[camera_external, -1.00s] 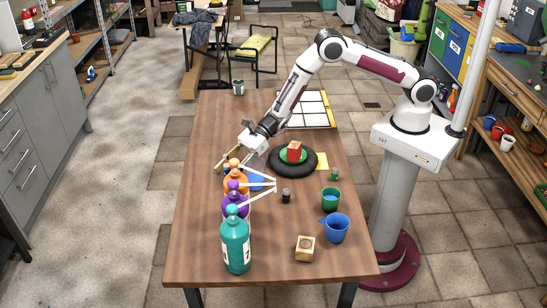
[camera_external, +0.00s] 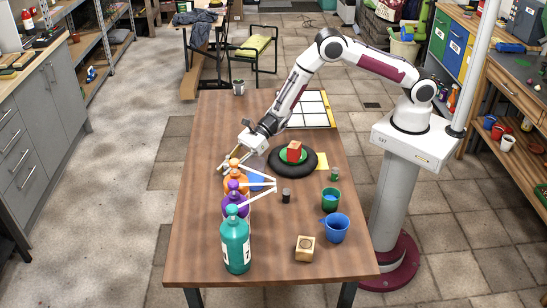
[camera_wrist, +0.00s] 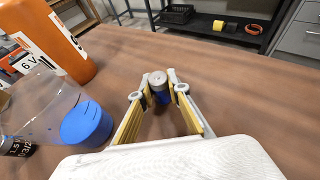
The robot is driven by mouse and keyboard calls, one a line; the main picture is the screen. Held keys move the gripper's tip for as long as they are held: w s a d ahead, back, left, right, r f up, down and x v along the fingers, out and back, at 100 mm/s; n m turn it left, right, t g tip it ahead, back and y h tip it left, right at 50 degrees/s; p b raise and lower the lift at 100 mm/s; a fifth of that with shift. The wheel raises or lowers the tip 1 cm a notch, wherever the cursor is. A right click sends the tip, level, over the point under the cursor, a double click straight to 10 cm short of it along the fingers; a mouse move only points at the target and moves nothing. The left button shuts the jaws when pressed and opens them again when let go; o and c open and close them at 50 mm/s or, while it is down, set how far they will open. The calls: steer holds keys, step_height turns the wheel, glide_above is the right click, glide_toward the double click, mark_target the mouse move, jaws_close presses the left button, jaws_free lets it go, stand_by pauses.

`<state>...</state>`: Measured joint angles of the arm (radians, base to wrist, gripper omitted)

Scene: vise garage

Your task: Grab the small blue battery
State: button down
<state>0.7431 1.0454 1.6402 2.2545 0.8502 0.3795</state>
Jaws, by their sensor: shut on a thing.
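The small blue battery (camera_wrist: 160,94) has a silver top and stands between my fingertips in the wrist view. My gripper (camera_wrist: 160,85) is shut on it, one finger on each side. In the external view my gripper (camera_external: 224,164) is low over the left side of the table, behind the orange bottle (camera_external: 236,183). The battery cannot be made out there.
The orange bottle (camera_wrist: 50,35) and a clear container with a blue end (camera_wrist: 86,125) are close on the left in the wrist view. Purple (camera_external: 235,205) and teal (camera_external: 236,243) bottles stand nearer the front. A black tyre (camera_external: 280,163) lies right of my gripper.

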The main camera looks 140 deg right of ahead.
mark_target(227, 164)
steer(key=shift+r, duration=4.9)
